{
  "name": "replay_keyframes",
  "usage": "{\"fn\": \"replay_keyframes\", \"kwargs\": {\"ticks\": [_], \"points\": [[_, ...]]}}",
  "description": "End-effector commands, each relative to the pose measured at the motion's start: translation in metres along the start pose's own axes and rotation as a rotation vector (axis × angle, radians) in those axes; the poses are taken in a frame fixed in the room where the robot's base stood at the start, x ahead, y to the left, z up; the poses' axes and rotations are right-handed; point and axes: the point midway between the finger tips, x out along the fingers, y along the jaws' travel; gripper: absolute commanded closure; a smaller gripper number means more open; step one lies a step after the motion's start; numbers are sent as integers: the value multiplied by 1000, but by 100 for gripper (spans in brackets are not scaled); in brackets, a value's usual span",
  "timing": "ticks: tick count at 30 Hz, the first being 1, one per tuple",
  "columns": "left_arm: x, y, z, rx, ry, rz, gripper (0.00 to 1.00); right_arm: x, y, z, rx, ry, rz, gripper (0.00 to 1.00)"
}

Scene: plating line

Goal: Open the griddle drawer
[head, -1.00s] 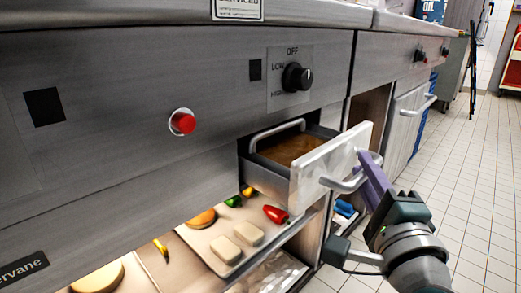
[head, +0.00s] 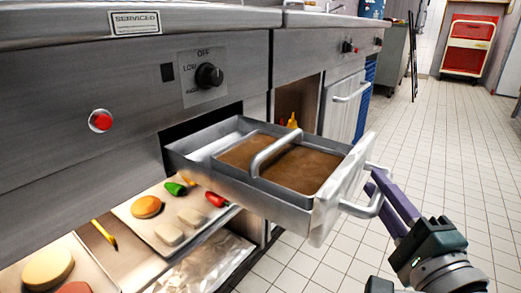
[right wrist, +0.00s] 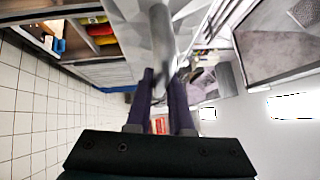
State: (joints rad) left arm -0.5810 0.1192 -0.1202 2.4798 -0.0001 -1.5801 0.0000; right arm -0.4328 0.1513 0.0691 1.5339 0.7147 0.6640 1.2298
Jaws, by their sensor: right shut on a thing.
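The griddle drawer (head: 240,188) is pulled well out of the steel griddle front in the head view. Inside it lies a tray of brown matter (head: 310,172) with a metal bar handle (head: 270,152) over it. The drawer's pale front panel (head: 340,195) carries a curved metal handle (head: 362,210). My right gripper (head: 375,188) is shut on this handle, its purple fingers at the handle's right side. In the right wrist view the two fingers (right wrist: 162,90) reach the handle bar (right wrist: 161,35). My left gripper is in neither view.
Above the drawer are a black knob (head: 209,76) and a red button (head: 101,121). A lower shelf holds a board (head: 150,225) with buns and peppers. A white cabinet door (head: 345,108) stands right of the drawer. Tiled floor (head: 440,150) is clear on the right.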

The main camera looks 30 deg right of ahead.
Motion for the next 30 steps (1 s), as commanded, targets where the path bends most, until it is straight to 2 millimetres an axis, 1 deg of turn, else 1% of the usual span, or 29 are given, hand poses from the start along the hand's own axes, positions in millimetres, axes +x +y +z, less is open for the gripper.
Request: {"fn": "replay_keyframes", "kwargs": {"ticks": [11,12,20,27,30], "points": [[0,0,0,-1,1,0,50,0,-1,0,0,-1,-2,100],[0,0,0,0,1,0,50,0,-1,0,0,-1,-2,79],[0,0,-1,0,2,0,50,-1,0,0,0,-1,-1,50],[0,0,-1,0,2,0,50,-1,0,0,0,0,1,50],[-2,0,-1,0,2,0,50,-8,0,-1,-1,0,4,50]]}}
